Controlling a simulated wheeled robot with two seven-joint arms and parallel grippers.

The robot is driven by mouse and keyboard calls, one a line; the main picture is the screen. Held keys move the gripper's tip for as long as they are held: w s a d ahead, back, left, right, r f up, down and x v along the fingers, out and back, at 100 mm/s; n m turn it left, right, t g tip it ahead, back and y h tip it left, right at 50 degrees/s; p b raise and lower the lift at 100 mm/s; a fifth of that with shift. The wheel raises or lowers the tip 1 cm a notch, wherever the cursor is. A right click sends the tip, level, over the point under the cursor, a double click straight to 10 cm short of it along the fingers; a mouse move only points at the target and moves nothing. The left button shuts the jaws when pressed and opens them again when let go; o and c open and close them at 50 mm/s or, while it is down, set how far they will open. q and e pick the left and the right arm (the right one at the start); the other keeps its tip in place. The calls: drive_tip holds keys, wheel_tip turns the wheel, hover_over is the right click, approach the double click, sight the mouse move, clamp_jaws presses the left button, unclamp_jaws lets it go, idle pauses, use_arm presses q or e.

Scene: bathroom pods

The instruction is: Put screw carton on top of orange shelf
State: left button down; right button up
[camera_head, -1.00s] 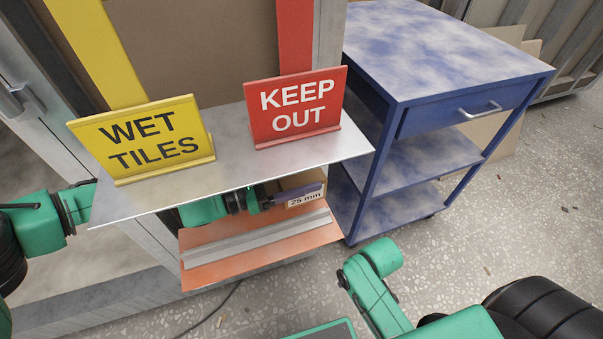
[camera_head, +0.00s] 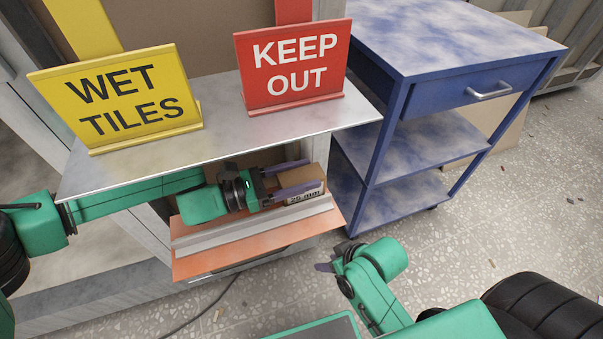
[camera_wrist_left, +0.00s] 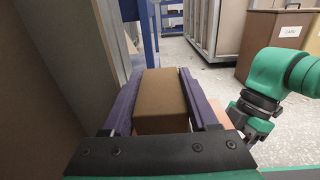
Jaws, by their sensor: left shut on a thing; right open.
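The brown screw carton (camera_head: 312,174) has a white "25 mm" label. My left gripper (camera_head: 306,176) reaches in from the left, under the grey upper shelf, and is shut on the carton. In the left wrist view the carton (camera_wrist_left: 161,100) sits between the two purple fingers. The orange shelf (camera_head: 215,262) is below it, with a pale grey rail along it. My right gripper (camera_head: 330,266) is open and empty, low, right of the shelf.
The grey upper shelf (camera_head: 220,140) overhangs the orange one. It bears a yellow "WET TILES" sign (camera_head: 120,95) and a red "KEEP OUT" sign (camera_head: 293,65). A blue trolley (camera_head: 440,90) stands close at the right. Speckled floor (camera_head: 470,240) is open at front right.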

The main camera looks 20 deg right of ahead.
use_arm(q)
drive_tip(key=shift+f, duration=0.3)
idle(0.4)
drive_tip(key=shift+c, duration=0.4)
unclamp_jaws()
